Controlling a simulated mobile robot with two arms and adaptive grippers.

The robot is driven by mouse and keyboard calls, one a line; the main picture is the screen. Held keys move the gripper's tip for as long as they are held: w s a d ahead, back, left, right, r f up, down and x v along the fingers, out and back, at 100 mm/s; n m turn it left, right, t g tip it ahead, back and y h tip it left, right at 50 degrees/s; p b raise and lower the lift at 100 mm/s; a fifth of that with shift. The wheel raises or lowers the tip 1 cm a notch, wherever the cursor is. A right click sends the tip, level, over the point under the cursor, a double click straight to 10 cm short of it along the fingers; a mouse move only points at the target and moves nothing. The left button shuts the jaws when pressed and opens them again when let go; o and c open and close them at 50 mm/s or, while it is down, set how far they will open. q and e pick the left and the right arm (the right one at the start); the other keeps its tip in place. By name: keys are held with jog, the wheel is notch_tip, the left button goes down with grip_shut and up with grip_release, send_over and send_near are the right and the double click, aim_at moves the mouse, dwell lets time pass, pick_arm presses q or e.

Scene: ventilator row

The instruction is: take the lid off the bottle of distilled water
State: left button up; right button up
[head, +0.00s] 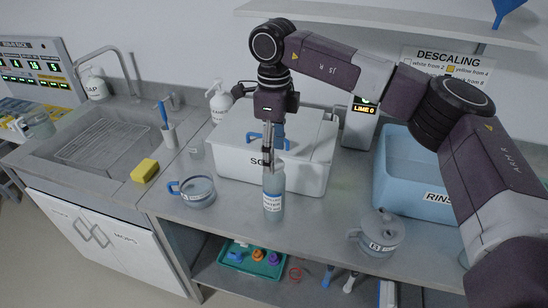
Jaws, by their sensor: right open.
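The bottle of distilled water (272,200), a translucent grey-blue bottle with a white label, stands upright on the counter in front of a white tub. My right gripper (268,158) points down directly over the bottle's top, its fingers open. The fingers cover the bottle's neck and top, so I cannot make out the lid or tell whether they touch it. My left gripper is not in view.
The white tub (307,165) with a blue handle stands just behind the bottle. A blue-handled jug (198,194) is to the left, a lidded grey pot (379,235) to the right. A blue rinse basin (405,190) stands farther right. The counter's front edge is close.

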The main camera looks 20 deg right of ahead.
jog(key=shift+f, duration=0.7)
jog(key=c, duration=0.8)
jog(key=shift+c, duration=0.2)
jog(key=shift+r, duration=0.2)
